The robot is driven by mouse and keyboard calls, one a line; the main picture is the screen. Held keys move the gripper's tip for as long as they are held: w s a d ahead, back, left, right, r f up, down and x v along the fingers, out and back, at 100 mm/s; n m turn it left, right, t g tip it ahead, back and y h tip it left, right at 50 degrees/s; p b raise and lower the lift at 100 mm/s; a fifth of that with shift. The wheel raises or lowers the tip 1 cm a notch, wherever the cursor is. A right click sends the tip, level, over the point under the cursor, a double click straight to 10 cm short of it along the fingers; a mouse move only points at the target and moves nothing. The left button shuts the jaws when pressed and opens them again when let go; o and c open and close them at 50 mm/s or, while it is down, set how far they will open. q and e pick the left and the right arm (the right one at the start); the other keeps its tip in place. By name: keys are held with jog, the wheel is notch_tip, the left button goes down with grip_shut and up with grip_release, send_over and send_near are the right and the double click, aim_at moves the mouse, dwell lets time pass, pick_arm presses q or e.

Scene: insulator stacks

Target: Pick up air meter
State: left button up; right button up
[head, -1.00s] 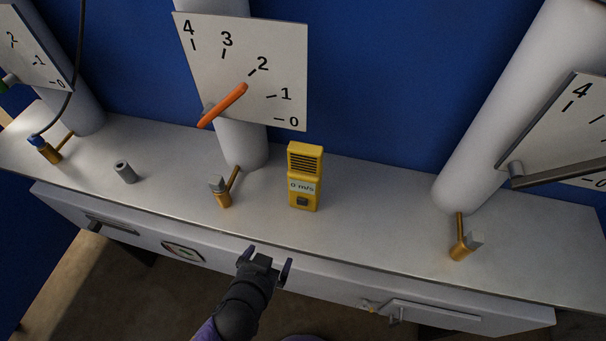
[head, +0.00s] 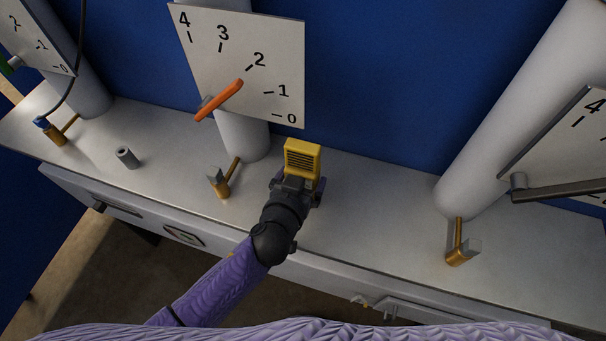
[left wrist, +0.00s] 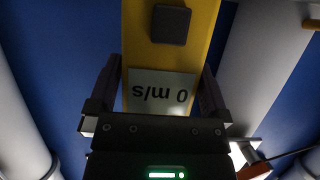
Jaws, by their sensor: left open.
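The yellow air meter (head: 303,157) stands upright on the grey bench top in the head view. Its top with dark vent slots shows, and my left gripper hides its lower part. In the left wrist view the meter (left wrist: 200,35) shows upside down, with its "0 m/s" display and a dark square button. My left gripper (head: 299,186) is open at the front of the meter. In the left wrist view its fingers (left wrist: 160,88) lie on either side of the meter's body near the display. My right gripper is not in view.
A white dial board (head: 240,65) with an orange pointer stands behind, on a white pipe (head: 242,138). Brass valves with grey ends stand left (head: 217,183) and right (head: 463,250) of the meter. A small grey cylinder (head: 127,158) is farther left.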

pick_arm(q)
jog(key=shift+w+d+f, duration=0.15)
jog(key=shift+w+f, duration=0.15)
jog(key=shift+w, duration=0.25)
jog(key=shift+s, duration=0.1)
jog(key=shift+c, duration=0.5)
jog(key=c, duration=1.2)
